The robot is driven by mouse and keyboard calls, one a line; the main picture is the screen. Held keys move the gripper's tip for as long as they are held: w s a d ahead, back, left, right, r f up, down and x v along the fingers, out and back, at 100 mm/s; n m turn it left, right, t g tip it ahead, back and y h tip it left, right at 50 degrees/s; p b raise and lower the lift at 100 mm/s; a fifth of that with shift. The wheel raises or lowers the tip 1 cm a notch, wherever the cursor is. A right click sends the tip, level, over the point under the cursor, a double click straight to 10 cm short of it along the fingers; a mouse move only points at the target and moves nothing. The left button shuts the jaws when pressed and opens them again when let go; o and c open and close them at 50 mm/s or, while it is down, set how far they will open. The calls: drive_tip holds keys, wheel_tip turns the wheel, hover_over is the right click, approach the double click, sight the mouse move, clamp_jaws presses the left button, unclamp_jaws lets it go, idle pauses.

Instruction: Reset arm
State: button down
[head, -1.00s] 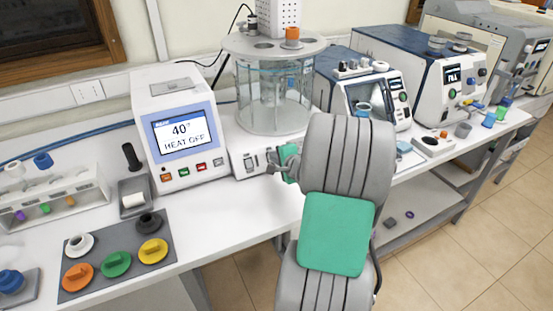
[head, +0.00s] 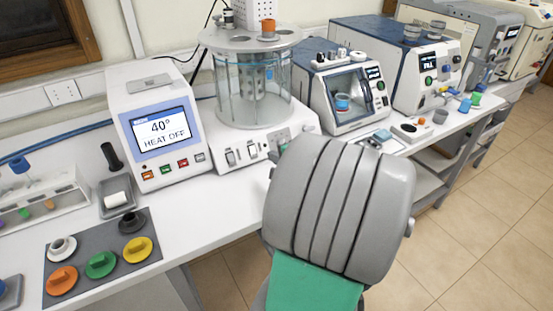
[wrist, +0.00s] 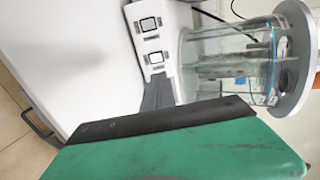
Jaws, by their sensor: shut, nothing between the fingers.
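My arm (head: 340,205), grey with a green panel, fills the lower middle of the head view in front of the bench. It hides most of my gripper there. In the wrist view my gripper (wrist: 157,93) shows as a dark grey finger end beyond a green and black body. It is shut and empty. It points toward a white unit with switches, which carries a clear glass bath (head: 252,88). The bath also shows in the wrist view (wrist: 225,60). I cannot tell the exact gap between gripper and unit.
A grey mat (head: 120,222) holds several coloured caps. A tube rack (head: 45,205) stands at the left. Blue-and-grey machines (head: 345,90) line the bench to the right. The tiled floor (head: 475,215) is clear at the right.

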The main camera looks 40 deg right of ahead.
drive_tip(key=shift+s+a+r, duration=0.1)
drive_tip(key=shift+s+r, duration=0.05)
drive_tip(key=shift+s, duration=0.15)
drive_tip(key=a+f+n+g+y, duration=0.1)
drive_tip(key=a+n, duration=0.2)
drive_tip(key=a, duration=0.2)
drive_tip(key=w+a+f+n+g+y, duration=0.1)
drive_tip(key=a+n+g, duration=0.1)
drive_tip(key=a+n, duration=0.2)
drive_tip(key=a+f+n+g+y, duration=0.1)
drive_tip(key=a+n, duration=0.2)
drive_tip(key=a, duration=0.5)
drive_tip(key=shift+w+f+g+y, duration=0.25)
drive_tip(key=shift+w+g+y, duration=0.05)
drive_tip(key=shift+w, duration=0.1)
drive_tip(key=s+a+n+g, duration=0.5)
drive_tip(key=s+a+n, duration=0.5)
drive_tip(key=a, duration=0.2)
drive_tip(key=shift+s+a+r+n+h, duration=0.25)
drive_tip(key=shift+s+n+h, duration=0.05)
drive_tip(key=shift+s+h, duration=0.1)
drive_tip(key=c, duration=2.2)
unclamp_jaws()
